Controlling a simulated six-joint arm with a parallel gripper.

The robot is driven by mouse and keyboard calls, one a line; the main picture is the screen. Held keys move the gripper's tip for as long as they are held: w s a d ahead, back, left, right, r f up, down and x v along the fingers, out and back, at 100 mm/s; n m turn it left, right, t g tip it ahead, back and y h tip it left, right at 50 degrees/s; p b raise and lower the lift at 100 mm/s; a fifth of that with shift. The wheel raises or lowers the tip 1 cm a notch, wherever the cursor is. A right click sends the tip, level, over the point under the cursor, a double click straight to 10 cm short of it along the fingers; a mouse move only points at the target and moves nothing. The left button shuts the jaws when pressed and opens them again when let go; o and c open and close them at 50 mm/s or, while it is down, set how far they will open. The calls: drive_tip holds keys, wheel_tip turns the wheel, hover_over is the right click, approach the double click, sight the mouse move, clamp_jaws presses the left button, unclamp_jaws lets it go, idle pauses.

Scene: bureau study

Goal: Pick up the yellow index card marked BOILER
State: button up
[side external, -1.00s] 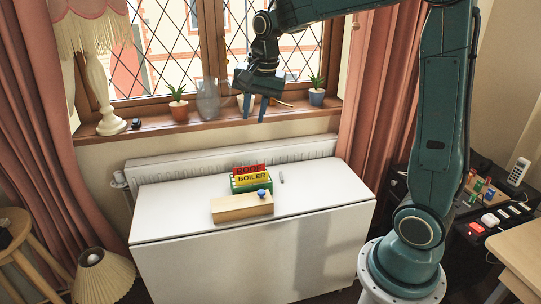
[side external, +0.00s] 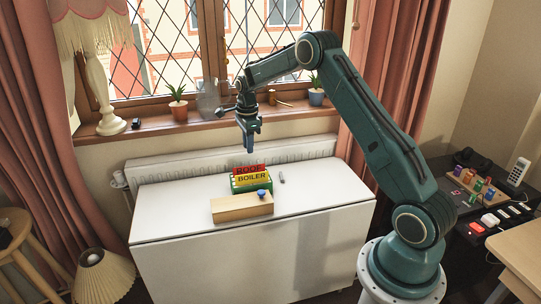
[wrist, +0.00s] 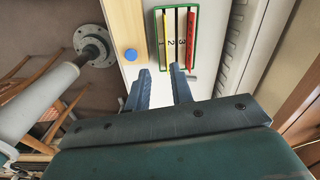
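The yellow card marked BOILER (side external: 252,179) stands upright in a green-rimmed box (side external: 251,189) on the white table. A red card (side external: 250,169) stands behind it, its lettering partly hidden. In the wrist view, the green box (wrist: 197,12) holds pale dividers numbered 1, 2 and 3. The yellow card (wrist: 167,27) shows there as a thin strip near divider 2, and the red card (wrist: 191,38) lies right of divider 3. My gripper (side external: 251,151) points down above the cards, touching nothing. Its fingers (wrist: 160,70) are apart and empty in the wrist view.
A long wooden box (side external: 238,208) with a blue knob (side external: 262,194) stands just in front of the green box. A small grey object (side external: 282,178) lies to the right. A radiator (side external: 200,165) and a windowsill with pots are behind. The table's right side is clear.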

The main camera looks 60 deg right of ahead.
drive_tip(key=shift+m, duration=0.8)
drive_tip(key=f, duration=0.1)
drive_tip(key=d+f, duration=0.2)
drive_tip(key=f, duration=0.1)
drive_tip(key=shift+w, duration=0.2)
drive_tip(key=shift+f, duration=4.4)
clamp_jaws()
drive_tip(key=shift+r, duration=0.25)
drive_tip(key=shift+r, duration=2.7)
